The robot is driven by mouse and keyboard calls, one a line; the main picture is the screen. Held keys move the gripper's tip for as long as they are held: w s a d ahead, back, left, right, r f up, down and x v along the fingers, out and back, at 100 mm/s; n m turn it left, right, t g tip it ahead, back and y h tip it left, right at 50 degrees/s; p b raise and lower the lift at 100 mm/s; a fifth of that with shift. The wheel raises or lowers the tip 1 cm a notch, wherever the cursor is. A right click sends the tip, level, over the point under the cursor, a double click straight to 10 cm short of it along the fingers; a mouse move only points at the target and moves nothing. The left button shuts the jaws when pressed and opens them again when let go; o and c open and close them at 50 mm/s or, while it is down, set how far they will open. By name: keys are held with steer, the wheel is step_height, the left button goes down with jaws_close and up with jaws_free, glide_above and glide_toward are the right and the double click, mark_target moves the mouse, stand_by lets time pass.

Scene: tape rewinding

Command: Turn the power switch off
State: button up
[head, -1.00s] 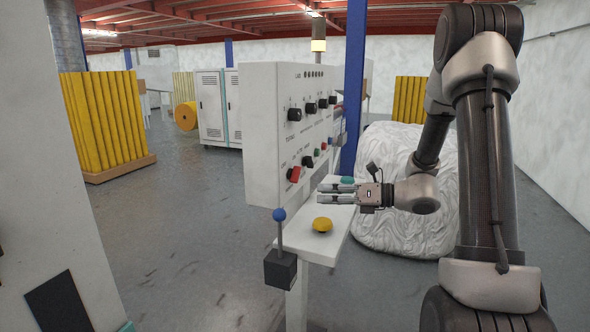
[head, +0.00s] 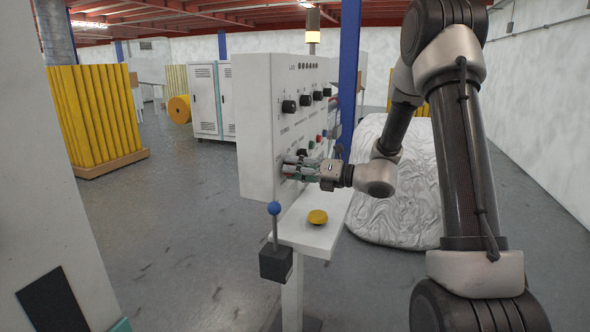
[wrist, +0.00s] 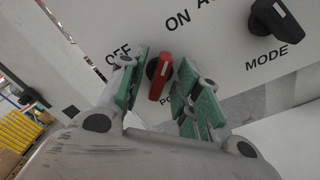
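The red power switch (wrist: 160,76) is a knob on the white control panel (wrist: 225,55), between and below the OFF and ON labels in the wrist view. Its upper end leans toward the ON side. My gripper (wrist: 160,92) is open, with one green-padded finger on each side of the knob. I cannot tell whether either pad touches it. In the head view my gripper (head: 290,168) is at the lower part of the panel front and hides the red switch.
The black MODE knob (wrist: 275,20) is right of the switch. Below the panel, a shelf (head: 290,233) carries a yellow button (head: 317,217). A blue-topped lever (head: 275,209) stands at its front. A signal lamp (head: 313,37) glows above the panel.

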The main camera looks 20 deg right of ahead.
jaws_close()
steer(key=shift+n, duration=8.9)
